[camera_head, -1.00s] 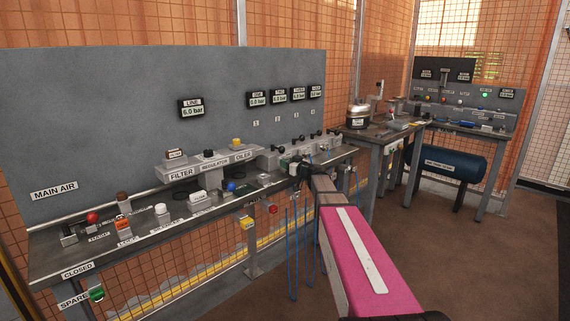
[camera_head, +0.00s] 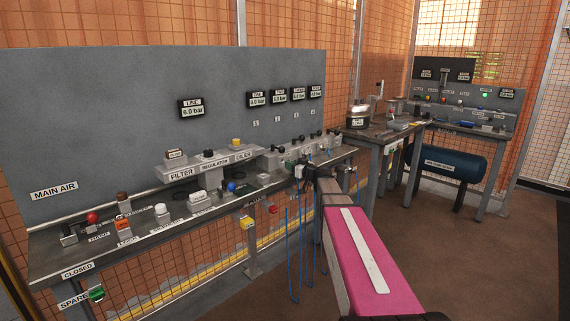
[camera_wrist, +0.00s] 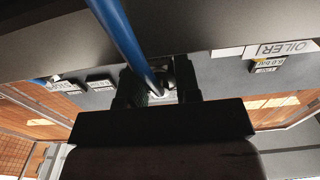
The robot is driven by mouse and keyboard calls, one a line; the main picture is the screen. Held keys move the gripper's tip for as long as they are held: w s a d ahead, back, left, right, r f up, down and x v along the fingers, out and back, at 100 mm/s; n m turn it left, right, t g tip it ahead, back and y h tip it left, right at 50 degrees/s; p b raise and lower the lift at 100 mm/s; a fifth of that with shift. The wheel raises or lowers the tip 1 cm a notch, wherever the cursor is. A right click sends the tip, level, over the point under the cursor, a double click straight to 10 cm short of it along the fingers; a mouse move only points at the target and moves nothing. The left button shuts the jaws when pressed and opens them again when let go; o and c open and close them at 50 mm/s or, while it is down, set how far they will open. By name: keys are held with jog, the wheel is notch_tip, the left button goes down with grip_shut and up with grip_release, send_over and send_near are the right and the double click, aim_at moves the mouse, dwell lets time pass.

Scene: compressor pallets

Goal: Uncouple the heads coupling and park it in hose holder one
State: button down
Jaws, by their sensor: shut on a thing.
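My gripper (camera_head: 308,172) is at the front edge of the long bench, below the row of small gauges, with my pink arm reaching up to it. In the wrist view my gripper (camera_wrist: 155,92) has its two dark fingers shut on the end of a blue hose (camera_wrist: 122,35), where a coupling would be. The coupling itself is mostly hidden between the fingers; only a small pale part shows. Blue hoses (camera_head: 290,265) hang in loops below the bench front. Which hose holder is number one cannot be read here.
The long bench (camera_head: 120,250) carries the filter, regulator and oiler block (camera_head: 210,165), a red knob (camera_head: 92,217) and several small labelled fittings. A second table (camera_head: 375,133) with a pot and a blue tank (camera_head: 450,163) stand at the right. The brown floor between is open.

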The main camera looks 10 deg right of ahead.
jog(key=shift+v, duration=1.35)
